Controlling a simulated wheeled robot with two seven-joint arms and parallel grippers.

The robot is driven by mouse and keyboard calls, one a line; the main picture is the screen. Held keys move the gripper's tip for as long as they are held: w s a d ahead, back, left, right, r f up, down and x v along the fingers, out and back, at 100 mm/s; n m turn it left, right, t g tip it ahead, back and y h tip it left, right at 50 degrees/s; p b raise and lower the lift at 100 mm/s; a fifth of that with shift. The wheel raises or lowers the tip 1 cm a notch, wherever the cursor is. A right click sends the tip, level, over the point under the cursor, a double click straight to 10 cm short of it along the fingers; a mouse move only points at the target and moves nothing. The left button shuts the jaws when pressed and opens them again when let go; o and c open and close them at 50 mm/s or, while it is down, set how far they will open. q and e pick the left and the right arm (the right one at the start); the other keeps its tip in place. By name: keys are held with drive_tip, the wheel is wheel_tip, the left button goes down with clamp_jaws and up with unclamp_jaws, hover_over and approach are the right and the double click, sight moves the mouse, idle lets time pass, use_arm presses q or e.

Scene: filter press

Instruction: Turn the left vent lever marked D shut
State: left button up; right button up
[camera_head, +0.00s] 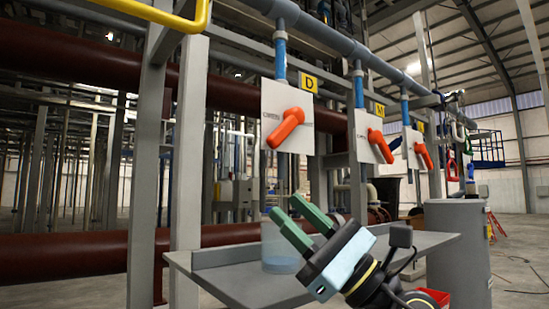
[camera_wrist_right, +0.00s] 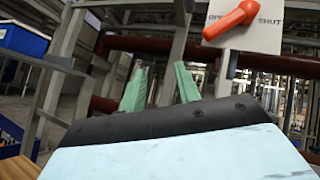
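The vent lever marked D (camera_head: 287,130) is orange and sits on a white plate (camera_head: 302,97) below a yellow D tag (camera_head: 308,81). Its handle slants down to the left. In the right wrist view the lever (camera_wrist_right: 232,20) also points down-left, toward the OPEN side of the plate, with SHUT printed at the right. My right gripper (camera_head: 286,207) is below the lever, clear of it, with its green fingers apart and nothing between them. In the wrist view my right gripper (camera_wrist_right: 160,70) lies left of and below the lever. My left gripper is not in view.
A second orange lever (camera_head: 380,146) under an M tag and a third orange lever (camera_head: 424,155) hang to the right. A grey shelf (camera_head: 225,280) with a clear container (camera_head: 281,265) lies below. A grey post (camera_head: 190,150) stands left of the plate.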

drive_tip(key=a+r+n+g+h, duration=0.25)
drive_tip(key=r+n+g, duration=0.2)
drive_tip(key=n, duration=0.55)
drive_tip(key=n+t+h, duration=0.5)
drive_tip(key=t+h, duration=0.3)
drive_tip(key=h, duration=0.3)
approach(285, 131)
drive_tip(key=shift+g, duration=0.25)
drive_tip(key=p+x, duration=0.5)
drive_tip(key=x, duration=0.7)
drive_tip(key=shift+w+a+r, duration=0.15)
drive_tip(key=shift+w+r, duration=0.05)
drive_tip(key=shift+w, duration=0.15)
drive_tip(key=shift+w+a+f+p, duration=0.1)
drive_tip(key=shift+w+a+p, duration=0.1)
drive_tip(key=shift+w+p, duration=0.1)
drive_tip(key=shift+c, duration=0.2)
clamp_jaws()
